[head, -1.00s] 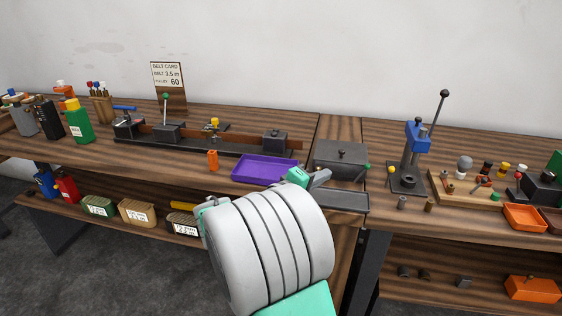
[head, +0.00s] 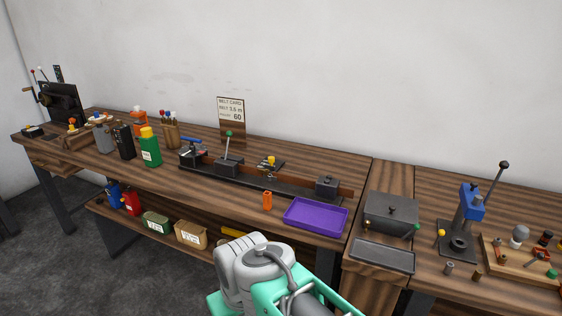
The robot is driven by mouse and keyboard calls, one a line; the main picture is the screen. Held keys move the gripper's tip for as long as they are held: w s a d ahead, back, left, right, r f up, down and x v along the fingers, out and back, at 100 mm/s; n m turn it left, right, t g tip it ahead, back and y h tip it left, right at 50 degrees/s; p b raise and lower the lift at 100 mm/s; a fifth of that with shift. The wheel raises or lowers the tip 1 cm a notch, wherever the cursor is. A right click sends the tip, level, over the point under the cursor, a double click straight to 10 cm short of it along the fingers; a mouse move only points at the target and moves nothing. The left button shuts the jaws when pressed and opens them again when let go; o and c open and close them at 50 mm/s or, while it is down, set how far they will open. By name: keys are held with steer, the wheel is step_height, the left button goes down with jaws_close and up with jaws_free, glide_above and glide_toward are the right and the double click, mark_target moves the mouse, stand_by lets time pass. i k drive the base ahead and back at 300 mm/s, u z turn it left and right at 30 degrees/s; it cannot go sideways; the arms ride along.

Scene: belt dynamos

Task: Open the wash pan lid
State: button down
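The wash pan is the dark grey box (head: 388,221) on the right part of the bench. Its flat lid (head: 391,207) is down on it and has a small dark knob on top. A shallow dark tray (head: 382,256) lies in front of it. My arm rises from the bottom middle, in front of the bench and left of the pan. My gripper cannot be made out in this view; only arm links show.
A purple tray (head: 316,216) and an orange cylinder (head: 267,201) lie left of the pan. A blue lever press (head: 466,217) stands to its right. The belt rig (head: 250,183) runs along the bench behind. Bottles stand further left.

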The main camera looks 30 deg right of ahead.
mark_target(384, 205)
steer(key=z, duration=1.85)
steer(key=k, duration=0.65)
steer(key=z, duration=0.3)
steer(key=i, duration=1.35)
steer(key=u, duration=0.65)
